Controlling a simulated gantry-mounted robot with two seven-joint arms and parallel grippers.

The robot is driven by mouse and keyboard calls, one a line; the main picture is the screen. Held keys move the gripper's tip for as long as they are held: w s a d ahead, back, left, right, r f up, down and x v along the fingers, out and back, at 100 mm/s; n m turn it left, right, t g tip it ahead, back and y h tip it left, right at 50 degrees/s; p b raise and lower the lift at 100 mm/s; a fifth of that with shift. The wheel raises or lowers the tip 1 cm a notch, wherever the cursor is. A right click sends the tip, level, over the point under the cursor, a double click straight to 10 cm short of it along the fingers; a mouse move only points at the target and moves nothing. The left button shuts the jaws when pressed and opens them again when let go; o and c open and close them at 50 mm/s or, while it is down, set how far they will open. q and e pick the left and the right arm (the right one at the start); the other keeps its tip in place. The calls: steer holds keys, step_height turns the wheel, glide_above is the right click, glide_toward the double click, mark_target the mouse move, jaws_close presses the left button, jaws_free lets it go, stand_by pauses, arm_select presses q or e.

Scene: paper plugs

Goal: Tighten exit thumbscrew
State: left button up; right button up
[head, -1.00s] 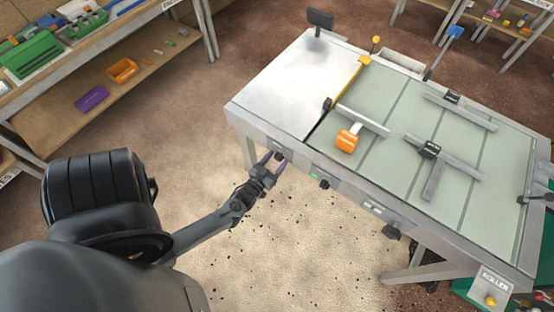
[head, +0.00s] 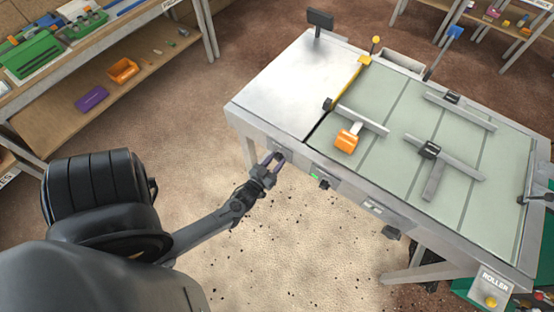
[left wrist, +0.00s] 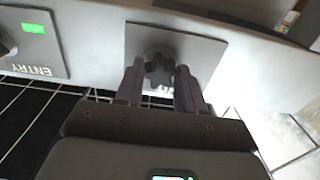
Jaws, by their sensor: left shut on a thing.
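My left gripper (head: 273,159) is at the front side of the machine table, below its left metal plate. In the left wrist view, its two fingers (left wrist: 160,82) are shut on a dark lobed thumbscrew (left wrist: 158,67), one finger on each side. The thumbscrew stands on a square grey plate (left wrist: 200,50); no label on that plate is readable. A neighbouring panel marked ENTRY (left wrist: 32,70) has a lit green indicator (left wrist: 33,28) and a dark knob at the picture's left edge. My right gripper is not in view.
The machine table (head: 285,85) has a pale green bed with metal bars and an orange-handled tool (head: 348,138). Other dark knobs (head: 324,184) line its front side. A shelf (head: 130,90) with bins stands at the left. The floor before the table is clear.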

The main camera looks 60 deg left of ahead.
mark_target(277, 159)
arm_select(q)
jaws_close()
steer(key=shift+r+m, duration=0.1)
steer(key=shift+m, duration=0.6)
steer(key=shift+m+p, duration=0.35)
steer(key=shift+m, duration=0.75)
steer(key=o, duration=1.1)
jaws_free()
steer(key=shift+c, duration=0.2)
steer(key=shift+s, duration=0.1)
steer(key=shift+p+v, duration=0.4)
steer(key=shift+v, duration=0.35)
steer(key=shift+p+v, duration=0.3)
steer(key=shift+v, duration=0.9)
